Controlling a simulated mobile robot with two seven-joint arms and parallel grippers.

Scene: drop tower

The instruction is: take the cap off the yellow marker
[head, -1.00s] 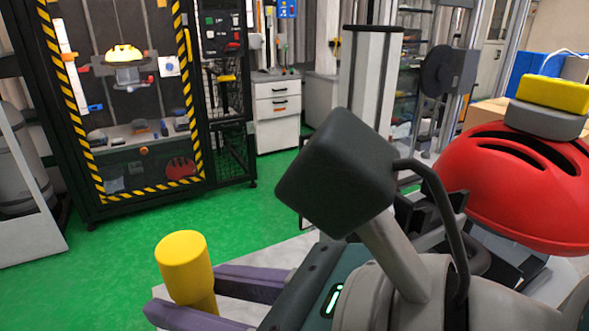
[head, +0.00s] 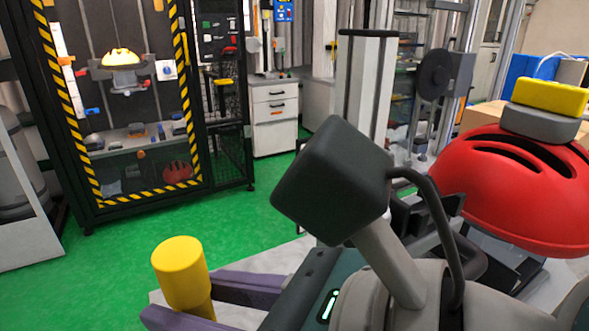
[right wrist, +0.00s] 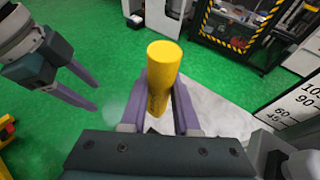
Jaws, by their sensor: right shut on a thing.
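The yellow marker (head: 180,272) stands upright in my right gripper (head: 184,300), at the lower left of the head view. Its wider yellow top, which looks like the cap, sticks up above the fingers, with a narrower yellow part below. In the right wrist view the marker (right wrist: 163,68) sits between the purple fingers of the right gripper (right wrist: 162,92), which are shut on it. My left gripper (right wrist: 95,95) shows at the left of the right wrist view, open and empty, apart from the marker. It is not in the head view.
A red helmet (head: 510,190) with a grey block (head: 540,122) and a yellow block (head: 550,97) on it is at the right. A tower (head: 125,110) with striped edges stands behind, beyond green floor. A pale surface (right wrist: 215,115) lies below the marker.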

